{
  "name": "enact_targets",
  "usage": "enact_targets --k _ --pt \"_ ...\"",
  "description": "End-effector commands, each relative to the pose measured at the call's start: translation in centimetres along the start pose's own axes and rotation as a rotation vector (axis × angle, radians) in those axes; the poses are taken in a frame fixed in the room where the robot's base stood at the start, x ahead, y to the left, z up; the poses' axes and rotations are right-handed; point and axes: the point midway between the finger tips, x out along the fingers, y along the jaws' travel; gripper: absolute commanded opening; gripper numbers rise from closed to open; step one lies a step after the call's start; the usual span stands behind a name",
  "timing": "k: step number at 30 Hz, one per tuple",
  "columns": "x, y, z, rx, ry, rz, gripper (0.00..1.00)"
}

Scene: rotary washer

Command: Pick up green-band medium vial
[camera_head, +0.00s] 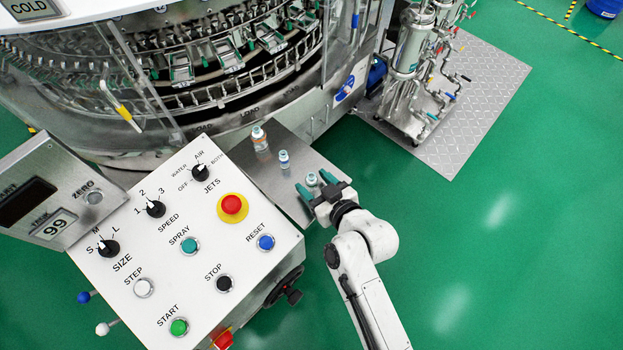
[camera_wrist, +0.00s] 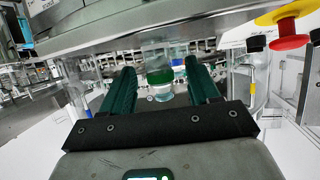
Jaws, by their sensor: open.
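The green-band vial (camera_wrist: 160,78) is clear glass and stands upright between the two teal fingers of my gripper (camera_wrist: 160,68) in the wrist view. My gripper is open, and a finger is on either side of the vial. Whether either finger touches it, I cannot tell. In the head view the small vial (camera_head: 311,179) is at the mouth of my gripper (camera_head: 316,186), close to the fingers, with its lower part hard to see.
A blue-band vial (camera_head: 284,160) and a larger orange-band vial (camera_head: 260,139) stand farther back on the same metal shelf (camera_head: 296,205). The control panel (camera_head: 190,255) is to the left. The washer (camera_head: 230,80) rises behind. Green floor is free at right.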

Motion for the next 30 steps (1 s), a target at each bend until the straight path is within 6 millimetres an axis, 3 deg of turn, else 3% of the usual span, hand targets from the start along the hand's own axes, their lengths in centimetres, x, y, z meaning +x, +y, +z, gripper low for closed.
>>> enact_targets --k 8,26,30 --pt "0.21 0.0 0.02 0.0 0.0 0.0 0.6" --pt "0.18 0.01 0.01 0.0 0.0 0.0 0.02" --pt "0.18 0.02 0.0 0.0 0.0 0.0 0.0"
